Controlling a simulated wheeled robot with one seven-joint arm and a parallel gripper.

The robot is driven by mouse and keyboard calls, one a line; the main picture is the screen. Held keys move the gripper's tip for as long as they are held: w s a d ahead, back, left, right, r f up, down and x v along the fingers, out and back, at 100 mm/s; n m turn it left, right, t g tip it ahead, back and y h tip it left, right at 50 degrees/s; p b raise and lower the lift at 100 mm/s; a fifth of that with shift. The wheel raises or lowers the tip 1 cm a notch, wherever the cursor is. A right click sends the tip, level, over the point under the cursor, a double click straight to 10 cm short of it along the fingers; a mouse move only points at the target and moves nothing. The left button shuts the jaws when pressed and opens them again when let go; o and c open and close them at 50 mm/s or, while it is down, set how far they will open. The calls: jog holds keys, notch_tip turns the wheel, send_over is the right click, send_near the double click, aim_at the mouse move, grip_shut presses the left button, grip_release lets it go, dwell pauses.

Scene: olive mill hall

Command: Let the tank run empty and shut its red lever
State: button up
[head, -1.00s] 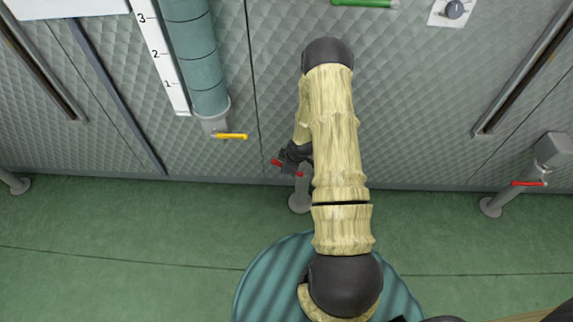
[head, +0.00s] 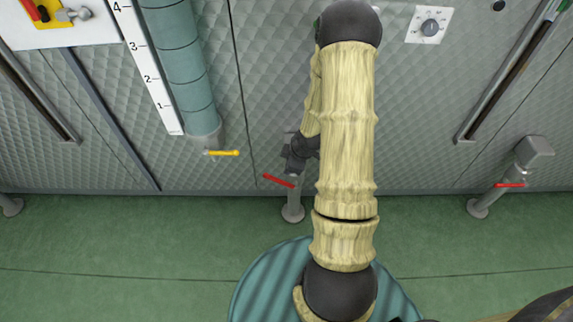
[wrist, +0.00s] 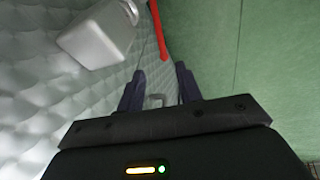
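A red lever (head: 279,180) sits on a short pipe low on the quilted tank front, tilted down to the right. It also shows in the wrist view (wrist: 158,32), beyond my fingers, beside a grey block-shaped fitting (wrist: 97,40). My gripper (head: 291,166) is just above the lever in the head view, partly hidden by my arm. In the wrist view my gripper (wrist: 160,72) has its two dark fingers apart, with the lever clear of them. A teal upright column (head: 180,65) stands beside a numbered scale (head: 147,75); I cannot tell any liquid level in it.
A yellow lever (head: 222,153) is under the column. Another red lever (head: 510,185) lies level on a pipe at the right. A white dial plate (head: 429,25) is upper right. A panel with red and yellow parts (head: 55,15) is upper left. The green floor (head: 130,245) is clear.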

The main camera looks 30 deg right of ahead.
jog(key=shift+r, duration=0.15)
jog(key=shift+c, duration=0.4)
jog(key=shift+r, duration=0.1)
jog(key=c, duration=0.3)
jog(key=shift+a+r, duration=0.15)
jog(key=shift+r, duration=0.2)
grip_shut()
jog(key=s+a+r+m, duration=0.3)
jog(key=s+a+r, duration=0.1)
jog(key=r, duration=0.2)
jog(key=s+a+r+m+g, duration=0.1)
jog(key=s+a+r+m, duration=0.3)
jog(key=r, duration=0.3)
jog(key=s+a+r+m+h, duration=0.1)
jog(key=s+a+r+m, duration=0.2)
jog(key=r, duration=0.3)
jog(key=shift+s+a+r+m+g, duration=0.3)
jog(key=shift+s+a+m, duration=0.1)
jog(key=shift+s+a, duration=0.25)
jog(key=shift+w, duration=0.1)
